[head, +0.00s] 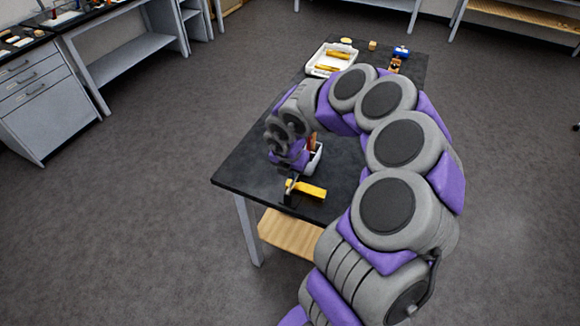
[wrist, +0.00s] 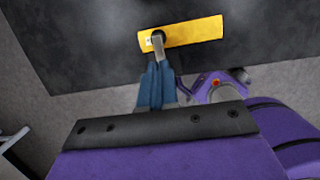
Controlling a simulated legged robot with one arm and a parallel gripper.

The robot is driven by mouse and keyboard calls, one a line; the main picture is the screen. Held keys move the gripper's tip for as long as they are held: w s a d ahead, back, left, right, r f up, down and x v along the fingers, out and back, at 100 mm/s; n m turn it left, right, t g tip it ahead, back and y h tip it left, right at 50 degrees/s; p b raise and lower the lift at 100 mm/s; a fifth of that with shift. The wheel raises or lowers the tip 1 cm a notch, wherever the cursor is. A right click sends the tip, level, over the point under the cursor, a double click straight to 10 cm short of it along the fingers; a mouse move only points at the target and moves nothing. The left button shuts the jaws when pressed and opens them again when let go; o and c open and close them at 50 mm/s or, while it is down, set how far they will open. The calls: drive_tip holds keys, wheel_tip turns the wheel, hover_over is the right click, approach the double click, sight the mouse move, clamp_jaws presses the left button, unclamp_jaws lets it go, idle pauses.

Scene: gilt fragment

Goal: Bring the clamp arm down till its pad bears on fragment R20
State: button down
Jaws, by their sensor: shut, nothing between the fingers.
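My gripper (wrist: 153,70) has blue fingers, shut and empty, with tips close to the grey piece; contact is unclear. A reddish-brown piece (head: 313,142) shows behind my wrist. I cannot identify fragment R20; no label is readable.
A white object (head: 316,160) stands beside my wrist, partly hidden. A white tray (head: 345,65) with yellow pieces, an orange-brown item (head: 395,64) and a blue item (head: 402,51) are at the table's far end. The table (head: 240,165) is bare at left.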

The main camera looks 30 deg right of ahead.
sight(293, 185)
drive_tip(key=shift+x, duration=1.05)
drive_tip(key=shift+d, duration=0.15)
drive_tip(key=shift+w+d+f+p, duration=0.3)
drive_tip(key=shift+f+p, duration=0.1)
drive_tip(key=shift+p, duration=0.55)
drive_tip(key=shift+f, duration=0.15)
drive_tip(key=shift+s+f, duration=0.1)
